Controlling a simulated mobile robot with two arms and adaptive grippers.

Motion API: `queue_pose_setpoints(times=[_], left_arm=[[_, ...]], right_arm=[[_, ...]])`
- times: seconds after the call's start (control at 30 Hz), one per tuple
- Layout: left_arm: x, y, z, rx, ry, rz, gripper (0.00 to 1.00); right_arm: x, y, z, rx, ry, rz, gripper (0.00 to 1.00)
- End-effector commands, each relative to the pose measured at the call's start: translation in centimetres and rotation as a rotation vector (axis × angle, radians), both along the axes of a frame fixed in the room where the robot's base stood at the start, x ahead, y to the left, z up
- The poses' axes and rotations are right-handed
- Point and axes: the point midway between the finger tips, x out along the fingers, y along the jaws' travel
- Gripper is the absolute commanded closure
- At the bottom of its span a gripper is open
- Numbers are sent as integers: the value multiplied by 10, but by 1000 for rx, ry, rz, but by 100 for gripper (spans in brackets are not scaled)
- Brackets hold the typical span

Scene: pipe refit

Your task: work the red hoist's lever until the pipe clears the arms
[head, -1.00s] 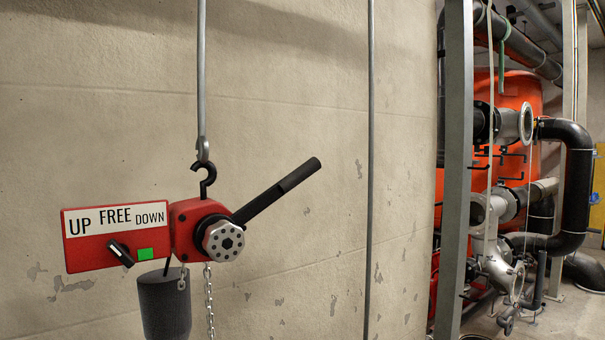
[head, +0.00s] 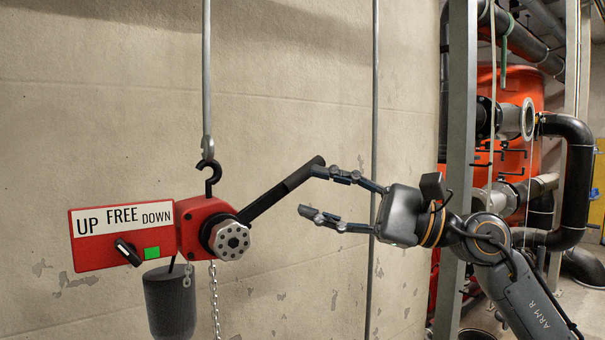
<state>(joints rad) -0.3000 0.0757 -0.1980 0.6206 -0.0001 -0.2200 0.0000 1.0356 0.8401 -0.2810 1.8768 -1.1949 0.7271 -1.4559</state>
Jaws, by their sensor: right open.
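The red hoist (head: 196,226) hangs by a black hook from a grey rod in front of the wall. Its plate (head: 122,217) reads UP, FREE, DOWN, with a black selector knob (head: 127,251) and a green square below. The black lever (head: 283,190) slants up and right from the round silver hub. My right gripper (head: 308,191) comes in from the right, open, its fingers pointing left. Its upper fingertip is at the lever's end; I cannot tell whether they touch. Its lower fingertip is below the lever. The left gripper and the pipe on the arms cannot be made out.
A thin grey rod (head: 374,90) runs down the wall behind my right gripper. A grey steel post (head: 459,110) stands to the right, with black pipes (head: 575,180) and an orange tank beyond. A dark cylinder (head: 170,302) and chain hang under the hoist.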

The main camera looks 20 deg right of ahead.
Motion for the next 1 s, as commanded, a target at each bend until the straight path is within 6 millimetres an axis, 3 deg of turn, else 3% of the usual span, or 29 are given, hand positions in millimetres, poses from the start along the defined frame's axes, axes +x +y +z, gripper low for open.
queue_pose_setpoints(times=[0.03, 0.2, 0.37, 1.0], left_arm=[[0, -1, 0, -1, 0, -1, 67], [0, -2, 0, -2, 0, -3, 67], [0, -1, 2, -2, 0, -3, 67], [0, 3, 29, 4, 1, -4, 67]], right_arm=[[-3, -11, 11, -119, -82, -60, 55], [-4, -45, 25, -432, -242, -209, 55], [-4, -59, 29, -537, -283, -258, 55], [36, -12, 27, -541, -281, -257, 55]])
